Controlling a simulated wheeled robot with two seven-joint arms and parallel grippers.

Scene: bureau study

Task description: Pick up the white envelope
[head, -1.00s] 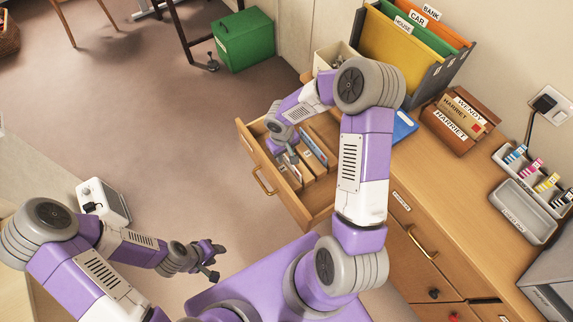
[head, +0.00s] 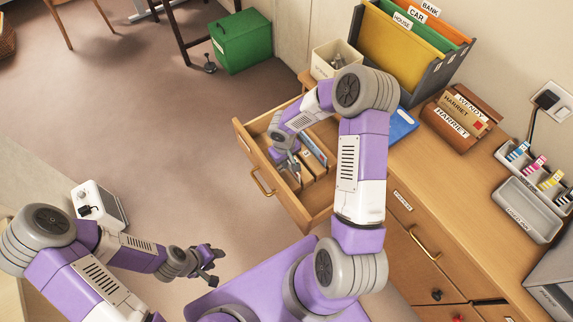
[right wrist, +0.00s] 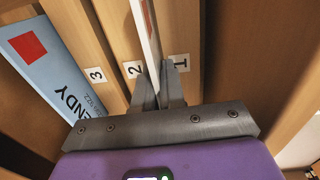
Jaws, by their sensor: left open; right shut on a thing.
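The white envelope (right wrist: 147,35) shows edge-on in the right wrist view as a thin white upright strip with a little red on it. It stands in a slot of the open drawer (head: 252,148), near the labels 2 and 1. My right gripper (right wrist: 172,72) is shut on it, with a finger on each side. In the head view my right gripper (head: 297,172) is down inside the drawer, and the envelope is hard to make out there. My left gripper (head: 212,268) is open and empty over the floor, away from the drawer.
A pale blue envelope (right wrist: 42,62) with a red square leans in the slot by label 3. Wooden dividers stand close to my right gripper. On the desk are a file holder (head: 425,75), a letter rack (head: 460,120) and a grey tray (head: 528,212).

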